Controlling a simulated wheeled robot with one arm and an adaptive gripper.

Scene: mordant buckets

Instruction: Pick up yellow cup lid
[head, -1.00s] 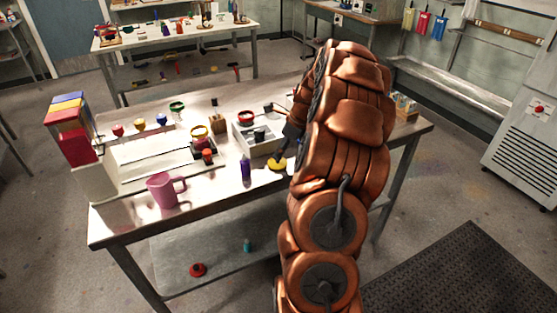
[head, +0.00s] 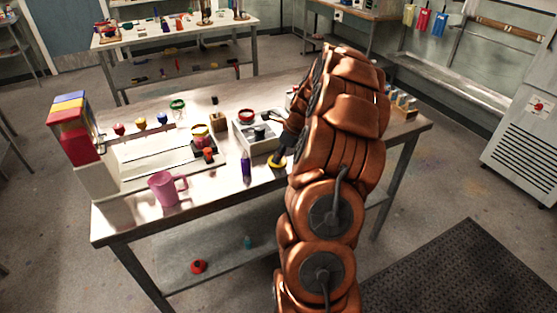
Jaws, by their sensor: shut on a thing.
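The yellow cup lid (head: 275,164) is a small yellow disc on the metal table top, just left of my copper-coloured arm and right of a purple bottle. My gripper (head: 278,158) is dark, points down and is shut on the yellow cup lid. The gripper covers part of the lid. I cannot tell whether the lid touches the table or is slightly above it.
A purple bottle (head: 246,168) stands close to the left of the lid. A pink mug (head: 165,189) stands near the front edge, and a red, yellow and blue dispenser (head: 78,130) at the left end.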

